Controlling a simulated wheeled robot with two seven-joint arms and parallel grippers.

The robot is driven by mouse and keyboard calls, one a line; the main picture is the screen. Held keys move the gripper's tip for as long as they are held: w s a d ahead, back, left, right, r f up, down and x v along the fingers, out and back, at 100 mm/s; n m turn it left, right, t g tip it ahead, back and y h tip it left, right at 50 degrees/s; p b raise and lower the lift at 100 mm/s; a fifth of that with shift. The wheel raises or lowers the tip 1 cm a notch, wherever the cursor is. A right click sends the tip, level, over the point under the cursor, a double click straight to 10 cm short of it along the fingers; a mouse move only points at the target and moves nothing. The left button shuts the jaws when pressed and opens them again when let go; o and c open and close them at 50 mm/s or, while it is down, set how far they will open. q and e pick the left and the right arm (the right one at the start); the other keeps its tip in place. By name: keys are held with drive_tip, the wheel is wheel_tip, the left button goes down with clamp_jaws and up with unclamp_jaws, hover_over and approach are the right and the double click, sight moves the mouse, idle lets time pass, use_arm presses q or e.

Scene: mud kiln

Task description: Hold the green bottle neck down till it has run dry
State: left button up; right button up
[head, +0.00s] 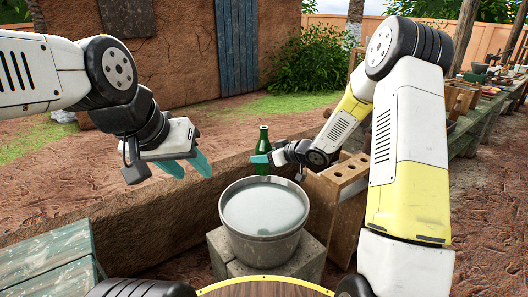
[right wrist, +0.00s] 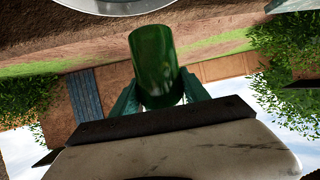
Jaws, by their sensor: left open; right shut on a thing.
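The green bottle (head: 263,137) is upright, neck up, just beyond the far rim of a grey metal basin (head: 228,232). My right gripper (head: 262,159) is shut around the bottle's body. The right wrist view, which is upside down, shows the green glass (right wrist: 154,62) between the fingers. Whether the bottle's base touches anything is hidden behind the rim. The basin holds a pale, cloudy liquid surface. My left gripper (head: 187,164) is open and empty, to the left of the bottle above the earth ledge.
The basin stands on grey stone blocks (head: 247,268). A wooden rack with round holes (head: 345,181) stands right of it, close to my right arm. A weathered green wooden thing (head: 50,262) is at lower left. A cluttered bench (head: 486,110) runs along the far right.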

drive_tip(key=m+y, duration=0.1)
drive_tip(key=m+g, duration=0.1)
drive_tip(key=m, duration=0.1)
drive_tip(key=shift+w+d+g+y, duration=0.1)
drive_tip(key=shift+g+y, duration=0.2)
drive_tip(key=shift+y, duration=0.1)
drive_tip(key=shift+m+g+y, duration=0.4)
drive_tip(key=shift+m+y, duration=0.2)
drive_tip(key=shift+m, duration=0.4)
drive_tip(key=m+y, duration=0.2)
drive_tip(key=m, duration=0.1)
drive_tip(key=shift+f+g, duration=0.1)
drive_tip(key=shift+g, duration=0.3)
drive_tip(key=m+y, duration=0.1)
drive_tip(key=m, duration=0.1)
drive_tip(key=shift+m+y, duration=0.3)
drive_tip(key=shift+m, duration=0.1)
drive_tip(key=shift+m+y, duration=0.5)
drive_tip(key=shift+m, duration=0.5)
drive_tip(key=m+y, duration=0.1)
drive_tip(key=m, duration=0.1)
drive_tip(key=m+t, duration=0.1)
drive_tip(key=m, duration=0.2)
drive_tip(key=shift+y, duration=0.4)
